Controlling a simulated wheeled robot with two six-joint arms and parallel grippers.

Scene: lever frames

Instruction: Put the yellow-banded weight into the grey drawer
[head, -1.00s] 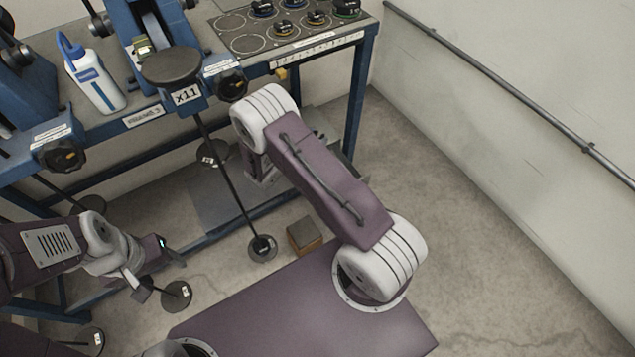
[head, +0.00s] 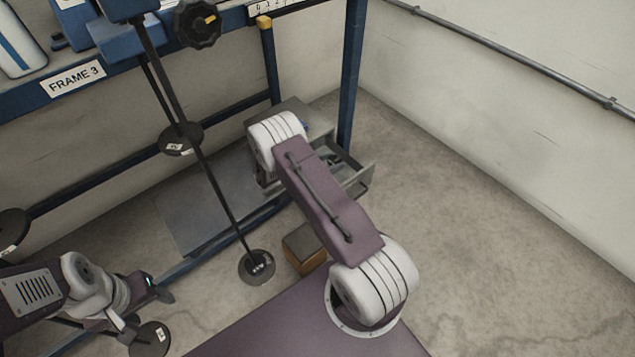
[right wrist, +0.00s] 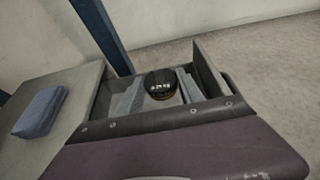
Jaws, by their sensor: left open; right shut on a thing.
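The grey drawer (head: 356,182) is pulled out of a grey cabinet (head: 292,112) low under the bench, partly hidden by my right arm in the head view. In the right wrist view the drawer's wall (right wrist: 210,68) stands around my right gripper (right wrist: 157,90). It is shut on a black-topped weight (right wrist: 161,80), held between its two grey fingers. The weight's band is hard to make out, and I cannot tell whether it touches the drawer floor.
A blue block (right wrist: 40,111) lies on the cabinet top. A brown box (head: 304,250) stands on the floor near a hanging rod with a disc (head: 257,267). A blue bench leg (head: 349,85) rises beside the cabinet. Floor on the right is clear.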

